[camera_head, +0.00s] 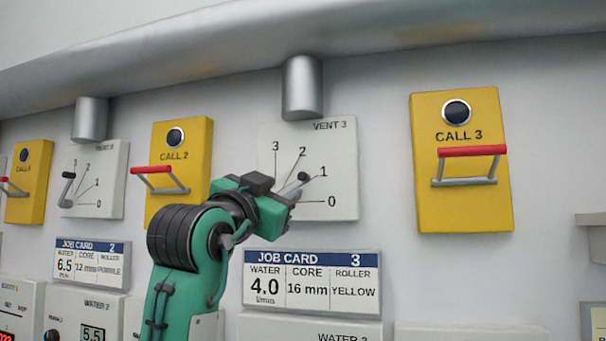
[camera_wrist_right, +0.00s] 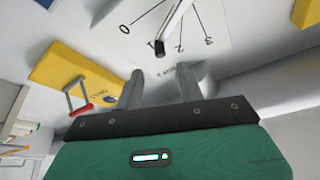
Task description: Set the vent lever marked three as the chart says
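The Vent 3 panel (camera_head: 345,200) is a white plate on the wall with marks 0 to 3. Its grey lever (camera_head: 303,177) has a dark tip and lies along the mark 1. In the right wrist view the lever tip (camera_wrist_right: 160,48) is close to the 1, just beyond the fingers. My right gripper (camera_head: 286,196) is in front of the panel's lower part and hides the lever's base. In the wrist view my right gripper (camera_wrist_right: 160,88) has its fingers apart with nothing between them. My left gripper is out of view. No vent chart is readable.
Yellow call boxes with red-topped handles stand out on both sides: Call 2 (camera_head: 194,145) and Call 3 (camera_head: 470,205). Job Card 3 (camera_head: 312,280) is below the panel. A metal pipe stub (camera_head: 302,88) is above it. A framed sheet (camera_head: 597,320) is cut off at right.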

